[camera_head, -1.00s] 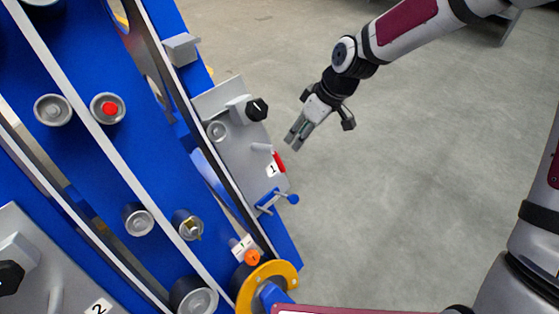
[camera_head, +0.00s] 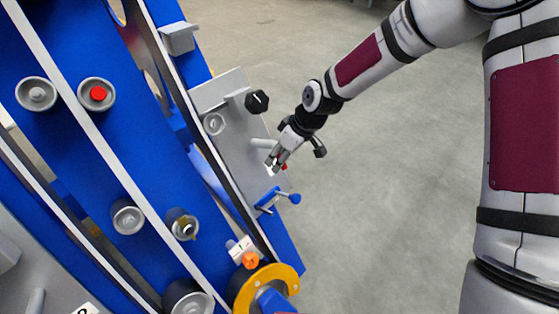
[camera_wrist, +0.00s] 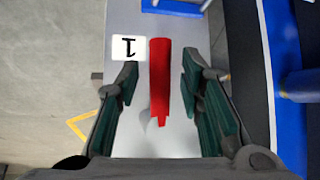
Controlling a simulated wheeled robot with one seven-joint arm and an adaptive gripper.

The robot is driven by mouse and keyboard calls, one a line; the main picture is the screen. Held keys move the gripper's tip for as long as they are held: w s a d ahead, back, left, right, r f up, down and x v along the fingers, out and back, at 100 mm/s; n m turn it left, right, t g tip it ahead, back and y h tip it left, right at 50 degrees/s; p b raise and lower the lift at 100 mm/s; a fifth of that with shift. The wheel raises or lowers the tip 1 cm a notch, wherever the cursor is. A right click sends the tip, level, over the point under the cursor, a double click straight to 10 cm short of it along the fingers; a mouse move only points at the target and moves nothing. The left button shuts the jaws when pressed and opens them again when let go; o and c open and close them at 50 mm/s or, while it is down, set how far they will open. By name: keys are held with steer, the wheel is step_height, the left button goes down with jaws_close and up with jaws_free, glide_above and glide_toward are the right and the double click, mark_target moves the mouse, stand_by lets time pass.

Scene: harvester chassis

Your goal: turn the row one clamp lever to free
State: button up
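The row one plate (camera_head: 238,120) carries a red lever handle, which I take as the clamp lever. In the head view only a small bit of the red handle (camera_head: 284,167) shows past my gripper (camera_head: 274,160). In the wrist view the red handle (camera_wrist: 159,85) stands between my two open fingers, beside a white label with a 1 (camera_wrist: 128,48). There is a gap on both sides of the handle, and no finger visibly touches it. How deep the handle sits between the fingers is hard to tell.
A black knob (camera_head: 257,102) sits above the lever on the plate, and a grey peg (camera_head: 262,143) is close to my fingers. A blue ball-ended handle (camera_head: 294,198) sits below. The blue chassis (camera_head: 130,165) fills the left. Grey floor to the right is clear.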

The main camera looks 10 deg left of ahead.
steer(key=shift+a+f, duration=0.1)
steer(key=shift+f, duration=0.1)
jaws_close()
